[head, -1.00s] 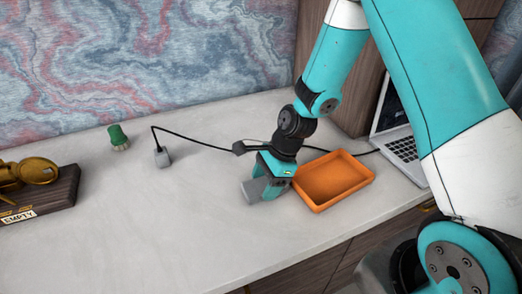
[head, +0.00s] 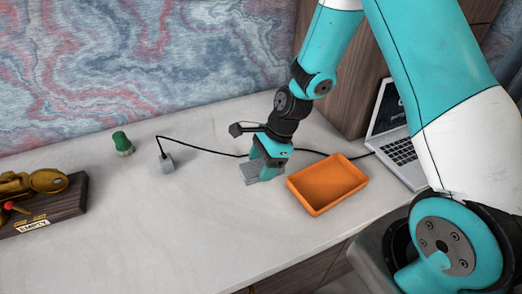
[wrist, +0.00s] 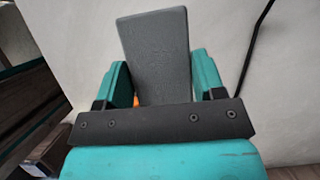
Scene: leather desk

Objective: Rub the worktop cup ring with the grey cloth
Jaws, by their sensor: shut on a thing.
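My gripper (head: 266,169) is shut on the grey cloth (head: 249,173), which looks like a stiff grey slab. It is at or just above the pale worktop (head: 175,230), left of the orange tray; I cannot tell if it touches. In the wrist view, the cloth (wrist: 155,50) sticks out between the two teal fingers of my gripper (wrist: 160,85). I make out no cup ring on the worktop in either view.
An orange tray (head: 347,168) stands right of my gripper, with a laptop (head: 400,148) beyond it. A black cable (head: 205,150) runs behind from a grey plug block (head: 168,162). A green-topped brush (head: 122,143) and a wooden stand (head: 68,205) marked EMPTY are left. The front-middle worktop is clear.

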